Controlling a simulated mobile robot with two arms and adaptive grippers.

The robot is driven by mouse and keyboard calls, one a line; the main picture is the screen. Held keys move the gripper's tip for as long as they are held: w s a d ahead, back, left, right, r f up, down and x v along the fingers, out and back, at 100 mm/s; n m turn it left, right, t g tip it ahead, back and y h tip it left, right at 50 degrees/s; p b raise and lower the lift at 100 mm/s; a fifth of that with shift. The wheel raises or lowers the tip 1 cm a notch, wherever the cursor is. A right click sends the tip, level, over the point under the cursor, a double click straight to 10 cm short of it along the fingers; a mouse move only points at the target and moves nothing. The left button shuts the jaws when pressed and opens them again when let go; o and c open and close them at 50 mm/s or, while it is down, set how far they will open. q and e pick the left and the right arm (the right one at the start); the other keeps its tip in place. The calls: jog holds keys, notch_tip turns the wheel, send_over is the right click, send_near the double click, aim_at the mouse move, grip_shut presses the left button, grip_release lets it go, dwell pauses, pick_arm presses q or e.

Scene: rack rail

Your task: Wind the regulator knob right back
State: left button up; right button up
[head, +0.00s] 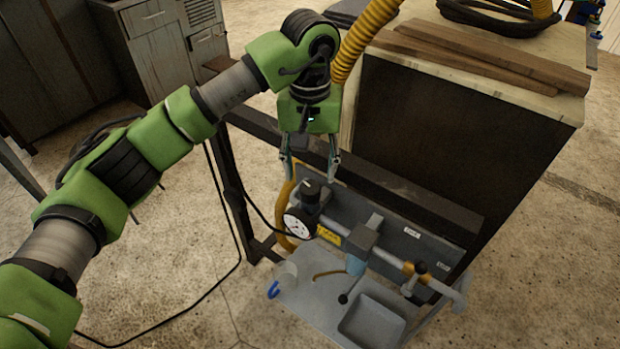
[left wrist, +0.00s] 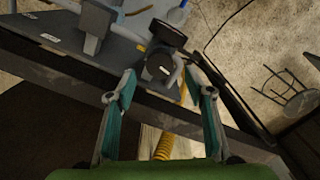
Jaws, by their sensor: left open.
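The regulator knob (head: 310,187) is a black round cap on top of the regulator, beside a white-faced gauge (head: 298,224). In the left wrist view the knob (left wrist: 161,66) shows a small white mark on its top and lies just beyond the fingertips. My left gripper (head: 310,172) is open and empty, pointing down right above the knob. In the left wrist view its two fingers (left wrist: 166,88) stand apart, with the knob between their lines of reach. I see no contact. My right gripper is in neither view.
The regulator sits on a grey panel (head: 398,246) with a pipe, a valve and a tap to the right. A dark rail (head: 400,197) runs behind. A wooden-topped cabinet (head: 470,130) stands behind right.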

aim_at(310, 187)
pick_arm(q)
jog(key=shift+f+p, duration=0.5)
jog(key=shift+f, duration=2)
jog(key=c, duration=1.1)
